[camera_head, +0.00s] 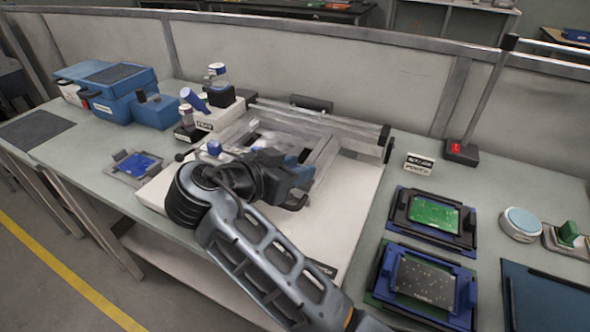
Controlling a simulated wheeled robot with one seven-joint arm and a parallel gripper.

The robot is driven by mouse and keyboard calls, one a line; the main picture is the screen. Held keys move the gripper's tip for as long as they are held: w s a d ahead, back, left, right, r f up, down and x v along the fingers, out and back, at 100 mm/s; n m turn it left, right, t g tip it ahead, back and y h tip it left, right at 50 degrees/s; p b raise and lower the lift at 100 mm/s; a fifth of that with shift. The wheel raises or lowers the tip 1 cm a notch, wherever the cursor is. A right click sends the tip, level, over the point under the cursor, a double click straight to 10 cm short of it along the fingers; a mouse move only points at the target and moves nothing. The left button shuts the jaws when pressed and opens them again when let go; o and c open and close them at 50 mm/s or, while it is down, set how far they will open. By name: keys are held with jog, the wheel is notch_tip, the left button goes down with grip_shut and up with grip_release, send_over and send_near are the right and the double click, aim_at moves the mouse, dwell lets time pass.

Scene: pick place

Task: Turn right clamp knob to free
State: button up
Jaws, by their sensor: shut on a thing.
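The fixture with metal rails (320,125) stands on a white base plate (345,215) in the middle of the bench. A blue knob (214,147) shows at the fixture's left front. I cannot tell the knob's turn angle.
A green board in a dark tray (405,208) and a blue-framed tray (385,275) lie to the right. A post with a red switch (458,148) stands behind them. Blue boxes (115,88) and small bottles (217,72) stand back left. A blue board (137,164) lies left.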

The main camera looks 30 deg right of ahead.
jog(key=shift+f, duration=0.1)
jog(key=o, duration=1)
jog(key=shift+c, duration=0.2)
jog(key=b+v, duration=0.1)
jog(key=v, duration=0.6)
jog(key=shift+a, duration=0.35)
jog(key=shift+s, duration=0.1)
